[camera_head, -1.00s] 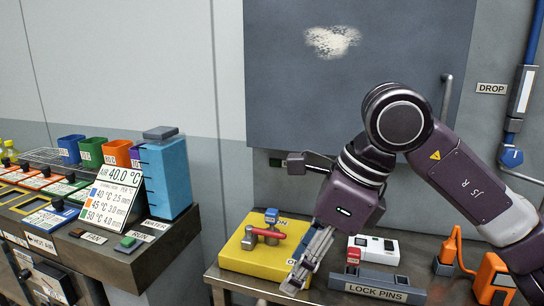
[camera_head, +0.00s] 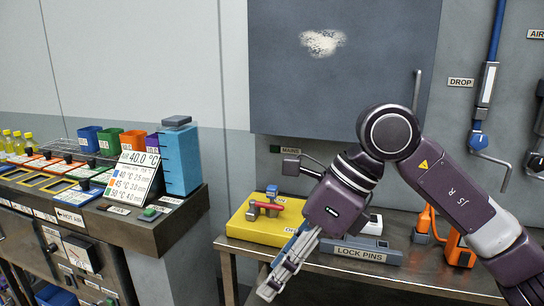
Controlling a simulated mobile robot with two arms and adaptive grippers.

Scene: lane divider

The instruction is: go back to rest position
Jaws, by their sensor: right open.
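My right arm comes in from the right in the head view. My right gripper (camera_head: 277,279) hangs over the front edge of the metal bench (camera_head: 400,279), pointing down and to the left. Its fingers look apart and I see nothing between them. It is in front of the yellow block (camera_head: 245,232) that bears a red and blue handle (camera_head: 266,207). The gripper's wrist hides part of the bench behind it. My left gripper is not in view.
A LOCK PINS holder (camera_head: 362,254) and an orange tool (camera_head: 459,250) stand on the bench. At left is a counter (camera_head: 160,236) with a blue water container (camera_head: 180,160), coloured cups and a temperature sign (camera_head: 137,182). A grey panel (camera_head: 345,85) covers the wall behind.

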